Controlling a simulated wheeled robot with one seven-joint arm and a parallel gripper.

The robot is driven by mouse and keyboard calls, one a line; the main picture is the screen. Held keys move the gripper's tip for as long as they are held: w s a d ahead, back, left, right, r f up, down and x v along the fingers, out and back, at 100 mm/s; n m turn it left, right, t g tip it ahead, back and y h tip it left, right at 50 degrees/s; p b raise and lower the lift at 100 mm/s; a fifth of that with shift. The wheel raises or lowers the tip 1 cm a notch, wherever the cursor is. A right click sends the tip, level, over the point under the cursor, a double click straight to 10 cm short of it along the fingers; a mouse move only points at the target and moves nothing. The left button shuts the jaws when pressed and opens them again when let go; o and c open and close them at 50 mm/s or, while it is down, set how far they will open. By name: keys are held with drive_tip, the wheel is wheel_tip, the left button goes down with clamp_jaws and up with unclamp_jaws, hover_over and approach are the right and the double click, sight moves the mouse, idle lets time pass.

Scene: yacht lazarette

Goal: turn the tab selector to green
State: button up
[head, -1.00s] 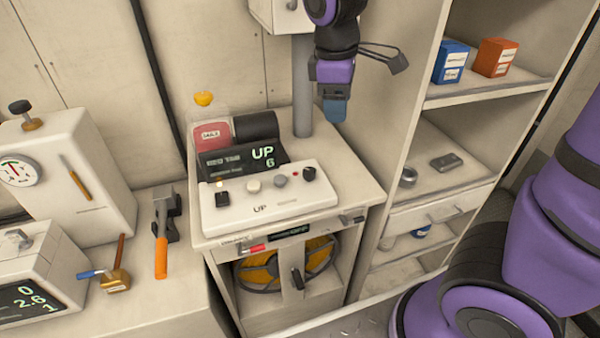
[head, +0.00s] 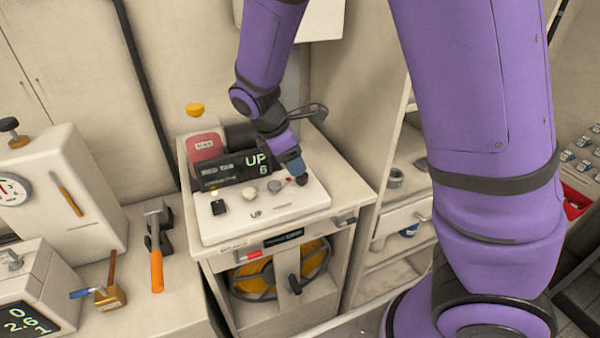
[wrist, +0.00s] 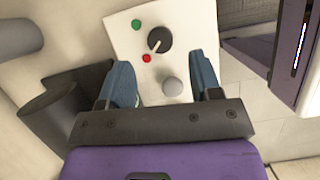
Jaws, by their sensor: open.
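The tab selector is a black round knob (wrist: 159,40) on a white panel, with a white pointer line. A green dot (wrist: 136,25) and a red dot (wrist: 146,58) lie beside it, and the pointer aims toward the red dot's side. In the head view the knob (head: 302,180) shows just below my gripper (head: 295,168). In the wrist view my gripper (wrist: 165,75) is open. Its blue fingers straddle the view of a grey round knob (wrist: 172,86), with the selector beyond the fingertips. I cannot tell whether anything is touched.
A dark display (head: 235,171) behind the panel reads "RED TAB", "UP" and "6". The white panel (head: 265,220) also carries a black switch (head: 219,207) and a pale knob (head: 247,194). A red container (head: 205,146) stands behind. A hammer (head: 156,250) lies on the left bench.

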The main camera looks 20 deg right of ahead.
sight(302, 179)
drive_tip(key=shift+x, duration=2.65)
drive_tip(key=shift+c, duration=0.4)
drive_tip(key=c, duration=0.8)
drive_tip(key=shift+c, duration=0.2)
